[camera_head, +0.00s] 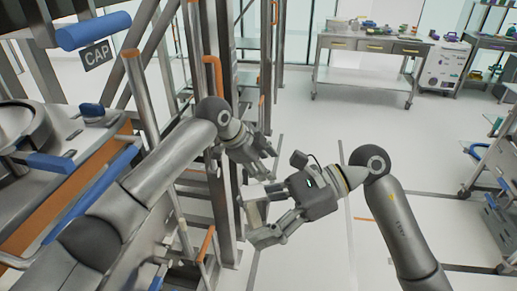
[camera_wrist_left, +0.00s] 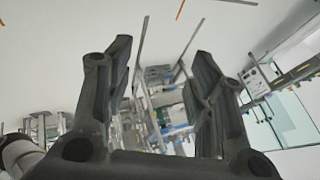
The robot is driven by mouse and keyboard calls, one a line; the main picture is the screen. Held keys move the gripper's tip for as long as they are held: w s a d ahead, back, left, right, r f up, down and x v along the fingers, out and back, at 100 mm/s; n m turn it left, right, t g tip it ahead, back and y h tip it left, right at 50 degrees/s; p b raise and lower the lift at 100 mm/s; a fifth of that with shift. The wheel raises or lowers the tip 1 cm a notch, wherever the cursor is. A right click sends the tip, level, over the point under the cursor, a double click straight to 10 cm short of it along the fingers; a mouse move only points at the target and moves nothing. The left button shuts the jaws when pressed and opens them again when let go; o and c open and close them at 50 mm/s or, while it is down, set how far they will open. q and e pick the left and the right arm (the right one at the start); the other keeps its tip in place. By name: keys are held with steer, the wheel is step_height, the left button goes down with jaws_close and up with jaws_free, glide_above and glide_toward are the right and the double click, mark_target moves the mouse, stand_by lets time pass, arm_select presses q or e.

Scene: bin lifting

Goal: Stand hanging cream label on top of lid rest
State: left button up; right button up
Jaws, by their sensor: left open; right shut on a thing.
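My right gripper (camera_head: 254,213) is shut on a cream piece, probably the cream label (camera_head: 256,212). It holds the piece beside the steel upright, low in the middle of the head view. The fingers hide part of the piece. My left gripper (camera_head: 266,158) is open and empty, above and close to the right one, near the same upright. Its two spread fingers also show in the left wrist view (camera_wrist_left: 161,60), with nothing between them. I cannot tell which part is the lid rest.
Steel uprights with orange edges (camera_head: 213,75) stand close by my left arm. A workbench (camera_head: 368,44) stands at the back. The floor at the middle right is clear.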

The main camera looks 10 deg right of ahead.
arm_select(q)
steer(key=s+d+r+m, duration=0.1)
steer(key=s+r+m, duration=0.2)
steer(key=r, duration=0.4)
step_height(320, 180, up, 14)
steer(key=m+g+y, duration=0.2)
steer(key=m+y, duration=0.4)
steer(key=m, duration=0.4)
glide_above(258, 211)
steer(key=shift+w+d, duration=0.25)
steer(key=shift+w, duration=0.2)
arm_select(e)
steer(key=shift+s, duration=0.1)
arm_select(q)
steer(key=shift+s+a+f+g, duration=0.2)
steer(key=shift+s+a+g, duration=0.1)
arm_select(e)
steer(key=shift+a, duration=0.1)
arm_select(q)
step_height(258, 211, down, 11)
steer(key=shift+s+d+f, duration=0.1)
steer(key=shift+s, duration=0.05)
arm_select(e)
steer(key=shift+r, duration=0.2)
arm_select(q)
steer(key=shift+f, duration=0.25)
arm_select(e)
steer(key=c, duration=0.4)
steer(key=shift+f, duration=0.1)
